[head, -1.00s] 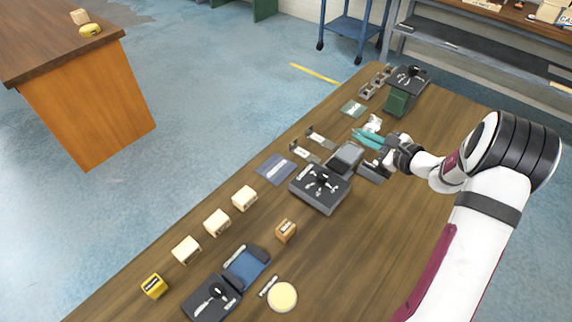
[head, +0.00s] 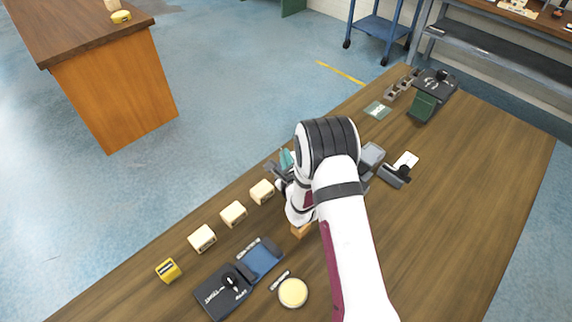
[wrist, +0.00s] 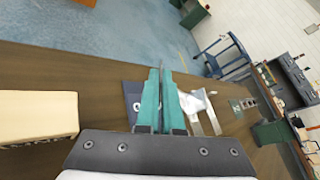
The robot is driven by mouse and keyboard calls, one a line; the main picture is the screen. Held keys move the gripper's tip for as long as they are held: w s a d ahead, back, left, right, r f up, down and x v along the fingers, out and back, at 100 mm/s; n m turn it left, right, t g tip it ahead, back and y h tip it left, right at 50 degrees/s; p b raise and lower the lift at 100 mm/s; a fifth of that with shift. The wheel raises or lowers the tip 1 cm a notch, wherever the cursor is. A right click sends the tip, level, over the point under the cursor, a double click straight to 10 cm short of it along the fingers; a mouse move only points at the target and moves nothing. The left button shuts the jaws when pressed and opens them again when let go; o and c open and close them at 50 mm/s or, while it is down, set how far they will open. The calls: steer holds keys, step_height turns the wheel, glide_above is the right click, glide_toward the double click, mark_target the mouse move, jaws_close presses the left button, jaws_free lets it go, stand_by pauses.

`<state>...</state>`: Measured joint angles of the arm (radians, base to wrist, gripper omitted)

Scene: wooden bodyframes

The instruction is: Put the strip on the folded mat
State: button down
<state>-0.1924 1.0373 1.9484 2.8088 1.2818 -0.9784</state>
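My gripper (wrist: 159,85) has its teal fingers drawn together, with only a thin line between them.
Cream blocks (head: 233,213) stand in a row along the table's left edge; one (wrist: 38,116) is close on the left in the wrist view. A blue pad (head: 262,258) and a yellow disc (head: 293,293) lie nearer.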

step_height(320, 180, down, 4)
steer(key=c, duration=1.1)
jaws_free()
steer(key=shift+o, duration=0.2)
